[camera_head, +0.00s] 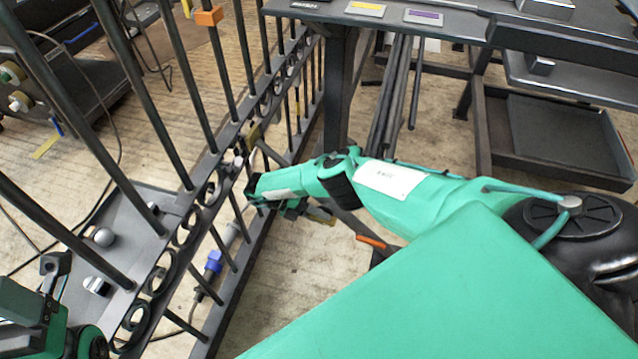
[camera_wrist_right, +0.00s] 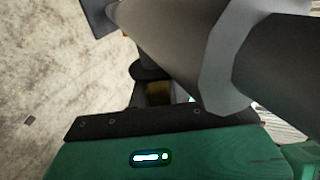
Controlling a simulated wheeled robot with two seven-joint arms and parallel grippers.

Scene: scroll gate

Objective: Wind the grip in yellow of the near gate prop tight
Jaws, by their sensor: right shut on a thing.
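The gate (camera_head: 215,160) is a dark metal frame of upright bars and scroll rings, running from lower left to upper middle. My right gripper (camera_head: 250,188) reaches it from the right, at the ring rail. In the right wrist view the right gripper (camera_wrist_right: 153,88) is shut on a small dull-yellow piece, the yellow grip (camera_wrist_right: 158,89), mostly hidden by dark jaw parts. How far the grip is wound cannot be told. A yellowish block (camera_head: 253,136) shows on the rail above the gripper. Parts of my left arm show at lower left; its jaw state is unclear at the left gripper (camera_head: 55,266).
A thick grey bar (camera_wrist_right: 180,45) passes close to the right gripper. A blue-collared piece (camera_head: 213,264) is low behind the bars. A dark bench (camera_head: 400,18) and an open tray (camera_head: 560,135) stand at the right back.

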